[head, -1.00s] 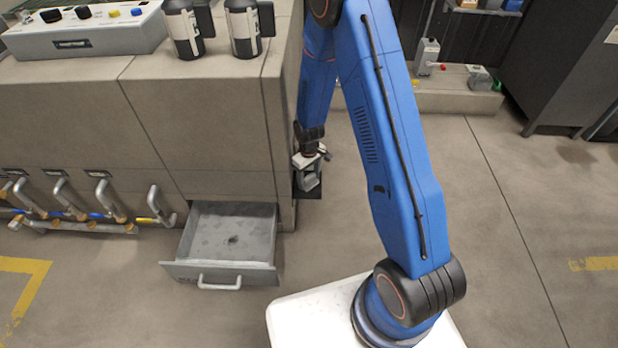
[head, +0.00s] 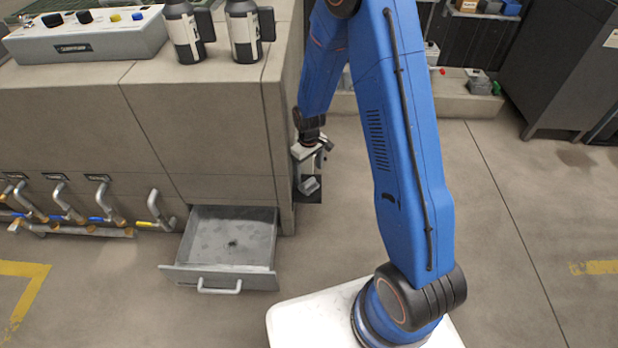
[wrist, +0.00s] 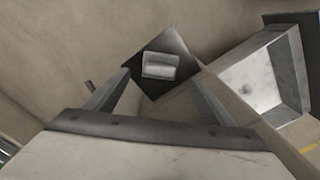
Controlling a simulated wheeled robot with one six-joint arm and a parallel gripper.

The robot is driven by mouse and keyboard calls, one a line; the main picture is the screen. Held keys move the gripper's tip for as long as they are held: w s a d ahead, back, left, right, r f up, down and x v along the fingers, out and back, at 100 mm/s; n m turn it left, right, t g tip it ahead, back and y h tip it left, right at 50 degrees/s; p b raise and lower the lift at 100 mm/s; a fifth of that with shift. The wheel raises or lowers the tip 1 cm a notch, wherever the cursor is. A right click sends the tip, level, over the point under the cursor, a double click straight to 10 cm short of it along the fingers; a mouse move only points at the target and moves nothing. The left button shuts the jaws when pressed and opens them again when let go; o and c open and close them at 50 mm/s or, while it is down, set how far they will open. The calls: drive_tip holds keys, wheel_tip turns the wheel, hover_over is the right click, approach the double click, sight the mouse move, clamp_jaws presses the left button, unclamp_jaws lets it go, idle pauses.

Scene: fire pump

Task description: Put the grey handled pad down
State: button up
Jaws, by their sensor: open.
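The grey handled pad (head: 308,195) is a dark square plate with a light grey block handle on top. It sits beside the right corner of the stone-coloured cabinet, low down near the floor. In the wrist view the pad (wrist: 179,42) lies beyond my fingertips, its handle framed between them. My gripper (head: 312,170) is above the pad and partly covers it in the head view. The fingers are spread and empty, and the handle appears clear of them. What the pad's underside touches is hidden.
An open, empty grey drawer (head: 222,282) juts from the cabinet (head: 200,120) to the left. Pipes with handles (head: 85,225) run along the cabinet's foot. Two dark bottles (head: 243,35) and a control box (head: 90,38) stand on top. Floor to the right is clear.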

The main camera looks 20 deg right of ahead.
drive_tip(key=shift+r, duration=2.9)
wheel_tip(320, 180, up, 13)
drive_tip(key=m+t, duration=0.1)
hover_over(309, 181)
drive_tip(key=s+d, duration=0.2)
drive_tip(key=s, duration=0.2)
drive_tip(key=s+d+r+m+t, duration=0.1)
drive_tip(key=s+d+r+m, duration=0.1)
drive_tip(key=s+r, duration=0.7)
drive_tip(key=s+d+r+m+t, duration=0.1)
drive_tip(key=s+r, duration=0.4)
drive_tip(key=s, duration=0.5)
drive_tip(key=s+d+r+m+t, duration=0.1)
drive_tip(key=s+d+r, duration=0.1)
drive_tip(key=s+r, duration=0.4)
drive_tip(key=s, duration=0.4)
drive_tip(key=shift+t, duration=0.4)
drive_tip(key=shift+s, duration=0.1)
drive_tip(key=shift+c, duration=0.4)
